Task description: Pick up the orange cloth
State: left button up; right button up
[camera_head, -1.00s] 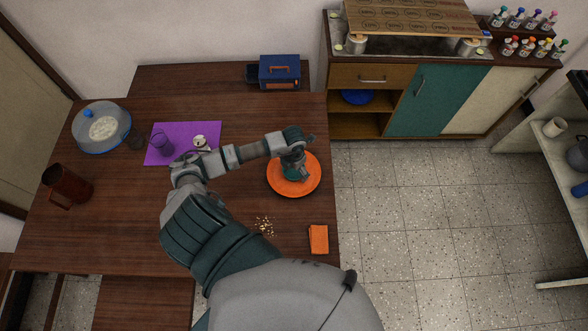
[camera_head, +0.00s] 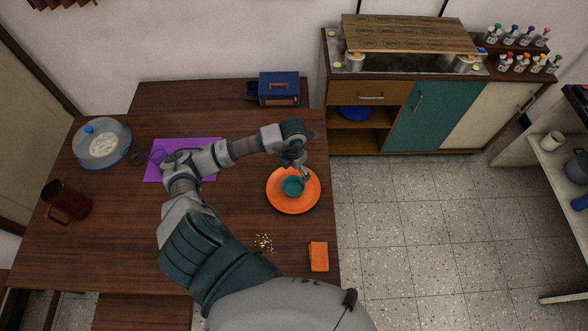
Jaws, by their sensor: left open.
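The orange cloth (camera_head: 318,256) is a small folded rectangle lying flat near the front right edge of the brown table. My left gripper (camera_head: 305,173) is open above the far side of the orange plate (camera_head: 292,205), near the rim of a small teal bowl (camera_head: 293,187) that sits on the plate. Nothing shows held in it. The cloth lies apart from it, nearer the front of the table. My right gripper is out of view.
Yellowish crumbs (camera_head: 264,242) lie left of the cloth. A purple mat (camera_head: 200,172), a covered dish (camera_head: 102,143) and a brown jug (camera_head: 66,201) are on the left. A blue box (camera_head: 279,88) stands behind. The table between plate and cloth is clear.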

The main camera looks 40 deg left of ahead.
aim_at(318, 255)
jog(key=k+l, duration=0.55)
jog(key=l, duration=0.15)
jog(key=k+l, duration=0.6)
jog(key=l, duration=0.15)
